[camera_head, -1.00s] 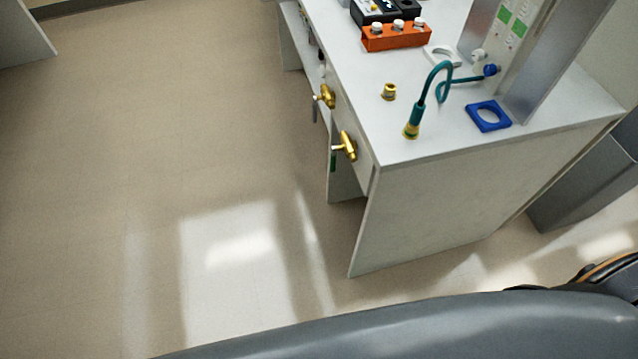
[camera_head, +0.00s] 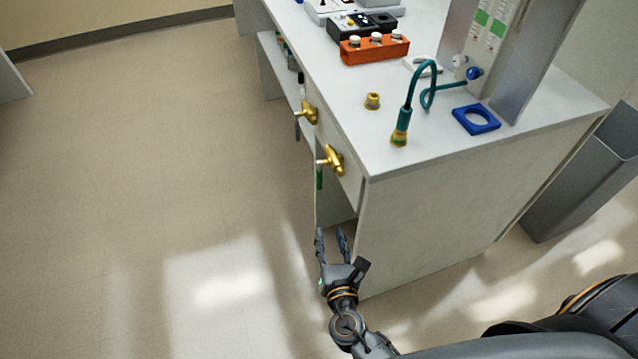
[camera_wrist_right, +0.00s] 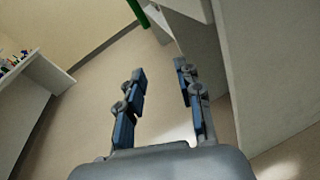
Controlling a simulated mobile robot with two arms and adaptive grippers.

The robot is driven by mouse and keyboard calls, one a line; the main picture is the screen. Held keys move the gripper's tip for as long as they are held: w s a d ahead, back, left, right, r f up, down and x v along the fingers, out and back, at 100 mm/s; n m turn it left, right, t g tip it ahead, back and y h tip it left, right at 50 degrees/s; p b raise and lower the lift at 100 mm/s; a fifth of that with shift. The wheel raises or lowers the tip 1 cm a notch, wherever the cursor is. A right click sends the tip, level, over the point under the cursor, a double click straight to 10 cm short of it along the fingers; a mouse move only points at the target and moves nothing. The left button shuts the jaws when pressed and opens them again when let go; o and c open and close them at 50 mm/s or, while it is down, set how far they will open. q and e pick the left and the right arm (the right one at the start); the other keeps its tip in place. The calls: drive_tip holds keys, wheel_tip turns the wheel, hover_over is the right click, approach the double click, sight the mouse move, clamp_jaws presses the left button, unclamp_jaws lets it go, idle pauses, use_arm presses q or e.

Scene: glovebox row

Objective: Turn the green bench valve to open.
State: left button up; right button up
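The green bench valve is a brass valve (camera_head: 333,160) on the front face of the bench near its corner. Its green handle (camera_head: 319,179) hangs straight down. In the wrist view, the green handle (camera_wrist_right: 138,12) shows at the top edge, partly cut off, beyond my fingertips. My right gripper (camera_head: 330,233) is below the valve, beside the bench's end panel, with its fingers pointing up toward the handle. The wrist view shows its two fingers (camera_wrist_right: 159,70) apart with nothing between them. The gripper does not touch the handle. My left gripper is not in view.
A second brass valve (camera_head: 307,111) with a grey handle is further along the bench front (camera_head: 347,187). On top stand a teal hose (camera_head: 405,115), a brass fitting (camera_head: 372,101), a blue square holder (camera_head: 476,120) and an orange block (camera_head: 374,48). The floor to the left is clear.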

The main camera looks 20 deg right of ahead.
sight(320, 180)
wheel_tip(320, 180, up, 6)
drive_tip(key=w+n+t, duration=0.1)
drive_tip(key=n+t, duration=0.1)
drive_tip(key=w, duration=0.4)
drive_tip(key=w+d, duration=0.1)
drive_tip(key=w, duration=0.8)
drive_tip(key=shift+w+d+f+p, duration=0.25)
drive_tip(key=shift+d+f+p, duration=0.05)
drive_tip(key=shift+d+p, duration=0.1)
drive_tip(key=shift+c, duration=0.2)
clamp_jaws()
